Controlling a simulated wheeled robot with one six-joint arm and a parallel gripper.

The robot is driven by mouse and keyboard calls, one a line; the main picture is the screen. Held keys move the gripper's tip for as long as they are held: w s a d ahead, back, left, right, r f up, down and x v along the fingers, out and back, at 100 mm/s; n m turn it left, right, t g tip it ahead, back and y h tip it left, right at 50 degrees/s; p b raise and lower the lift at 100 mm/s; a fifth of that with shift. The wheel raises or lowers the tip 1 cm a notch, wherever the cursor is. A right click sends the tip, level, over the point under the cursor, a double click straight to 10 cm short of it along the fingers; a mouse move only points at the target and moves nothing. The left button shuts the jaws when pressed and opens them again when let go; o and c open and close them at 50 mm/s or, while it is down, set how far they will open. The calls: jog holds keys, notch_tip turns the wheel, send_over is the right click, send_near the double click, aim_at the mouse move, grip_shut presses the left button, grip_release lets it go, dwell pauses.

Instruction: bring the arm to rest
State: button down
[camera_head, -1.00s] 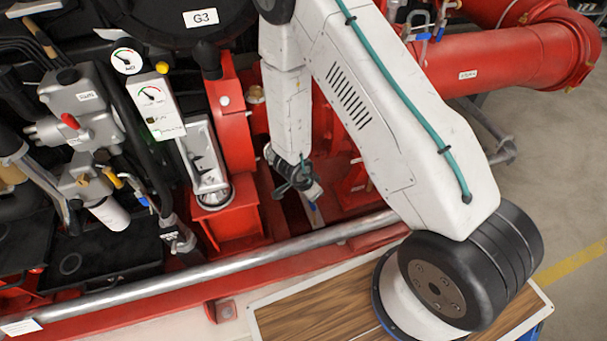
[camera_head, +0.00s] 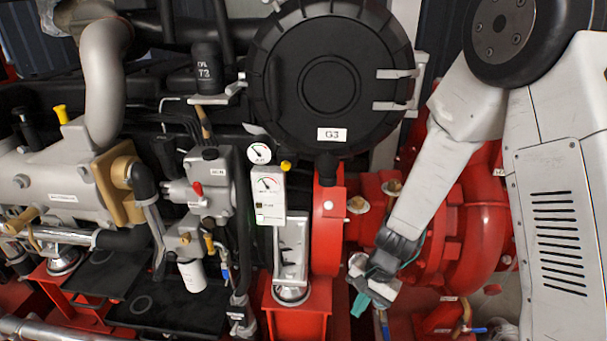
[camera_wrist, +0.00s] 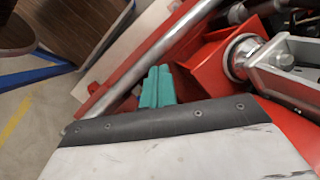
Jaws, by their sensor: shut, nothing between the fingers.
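My arm comes in from the right side of the head view and bends down at a black joint. My gripper (camera_head: 361,301) hangs at its lower end, in front of the red pump casing and right of the red support block. Its teal fingertips are together with nothing between them. In the wrist view the teal fingers (camera_wrist: 157,88) also lie side by side, beyond the white and black edge of my wrist. A silver rail and a red frame lie below them.
The round black G3 housing (camera_head: 330,75) stands at the back. Two gauges (camera_head: 268,185) and a silver bracket are left of my gripper. The red pump casing (camera_head: 475,230) is close behind my forearm. In the wrist view, a wooden tabletop (camera_wrist: 75,22) and open floor (camera_wrist: 40,125) show at left.

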jog(key=s+d+r+n+t+h, duration=0.1)
jog(key=s+d+r, duration=0.3)
jog(key=r, duration=0.7)
jog(key=s+d+r+n+t+h, duration=0.1)
jog(key=s+d+r+n, duration=0.2)
jog(key=s+d+r, duration=0.2)
jog(key=s+d+r+n+t+h, duration=0.1)
jog(key=s+d+r, duration=0.3)
jog(key=s+r, duration=0.5)
notch_tip(320, 180, up, 8)
jog(key=shift+d+f+n+h, duration=0.2)
jog(key=shift+n+h, duration=0.2)
jog(key=shift+n, duration=0.4)
jog(key=shift+f, duration=0.15)
